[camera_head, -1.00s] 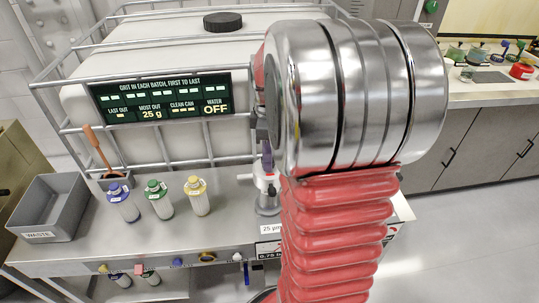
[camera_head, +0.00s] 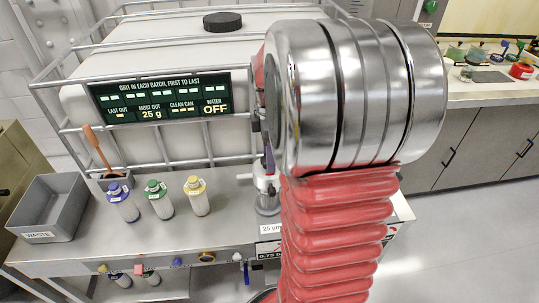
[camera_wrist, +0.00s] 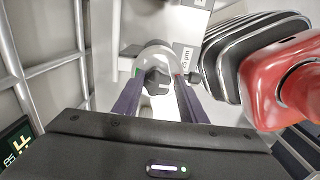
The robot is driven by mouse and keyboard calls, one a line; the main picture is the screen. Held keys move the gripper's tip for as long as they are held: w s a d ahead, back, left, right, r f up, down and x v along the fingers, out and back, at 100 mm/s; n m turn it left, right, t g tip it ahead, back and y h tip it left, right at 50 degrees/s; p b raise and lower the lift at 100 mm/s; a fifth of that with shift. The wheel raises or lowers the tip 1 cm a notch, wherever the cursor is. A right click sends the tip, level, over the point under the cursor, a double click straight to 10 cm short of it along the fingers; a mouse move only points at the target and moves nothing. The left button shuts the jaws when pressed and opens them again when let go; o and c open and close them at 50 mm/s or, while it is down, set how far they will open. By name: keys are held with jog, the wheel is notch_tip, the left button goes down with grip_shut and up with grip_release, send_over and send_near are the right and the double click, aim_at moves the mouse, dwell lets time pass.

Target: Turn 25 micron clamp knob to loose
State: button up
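The clamp knob (camera_wrist: 157,80) is dark and lobed, on a round, pale clamp body (camera_wrist: 154,58) in the wrist view. A green mark is at its left and a red mark at its right. A label (camera_wrist: 186,56) reading 25 µm is beside it, and also shows in the head view (camera_head: 271,229). My gripper (camera_wrist: 159,84) has two purple fingers, one on each side of the knob. They are apart, with a visible gap around the knob. In the head view my arm hides most of the clamp and gripper.
Blue, green and yellow-capped bottles (camera_head: 160,200) stand on the bench, left of the clamp. A grey waste bin (camera_head: 48,236) is at far left. A caged white tank with a display panel (camera_head: 160,97) is behind. Metal cage bars (camera_wrist: 45,68) run along the wrist view's left.

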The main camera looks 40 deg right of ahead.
jog(key=o, duration=0.3)
jog(key=shift+w, duration=0.1)
jog(key=shift+o, duration=0.2)
jog(key=shift+r, duration=0.1)
jog(key=shift+r, duration=0.1)
jog(key=shift+w+r, duration=0.1)
jog(key=shift+r, duration=0.15)
notch_tip(320, 180, up, 13)
dwell(0.6)
